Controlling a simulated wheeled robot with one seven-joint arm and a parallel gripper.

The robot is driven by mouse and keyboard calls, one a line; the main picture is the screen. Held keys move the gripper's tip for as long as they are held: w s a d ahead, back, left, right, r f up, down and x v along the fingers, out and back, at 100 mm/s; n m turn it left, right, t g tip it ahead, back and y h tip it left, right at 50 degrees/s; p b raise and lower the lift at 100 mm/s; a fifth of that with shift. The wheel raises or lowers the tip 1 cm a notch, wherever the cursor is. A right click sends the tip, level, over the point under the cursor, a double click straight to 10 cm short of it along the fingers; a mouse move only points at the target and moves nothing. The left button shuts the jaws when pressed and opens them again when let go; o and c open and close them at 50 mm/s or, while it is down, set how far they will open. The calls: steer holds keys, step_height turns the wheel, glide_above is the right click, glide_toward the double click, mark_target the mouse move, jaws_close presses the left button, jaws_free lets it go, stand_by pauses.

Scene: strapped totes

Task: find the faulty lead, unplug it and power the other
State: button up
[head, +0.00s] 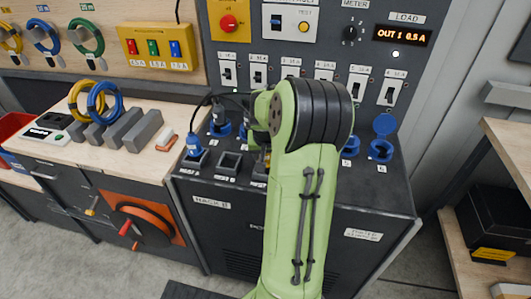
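A blue plug (194,146) on a black cable stands upright at a dark holder on the left of the rack's ledge. A second blue plug (219,127) on a black cable sits at a blue socket behind it. Both cables run right, behind my arm. Two more blue sockets, one (350,147) beside my arm and one (381,152) with its lid raised, are to the right. The load display (403,36) reads OUT 1 0.5 A. A row of breaker switches (228,73) crosses the panel. My arm hides the middle sockets and my gripper.
The meter knob (350,35), red emergency button (229,23) and test unit (290,23) are on the upper panel. An empty holder (229,163) is on the ledge. The wooden bench (125,160) at left carries coiled leads (100,97) and grey blocks (143,129). A shelf stands at right.

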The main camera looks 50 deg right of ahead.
steer(key=o, duration=1.2)
steer(key=p+v, duration=0.3)
steer(key=v, duration=1.2)
steer(key=shift+s+r, duration=0.1)
steer(key=shift+r, duration=0.3)
steer(key=shift+a, duration=0.15)
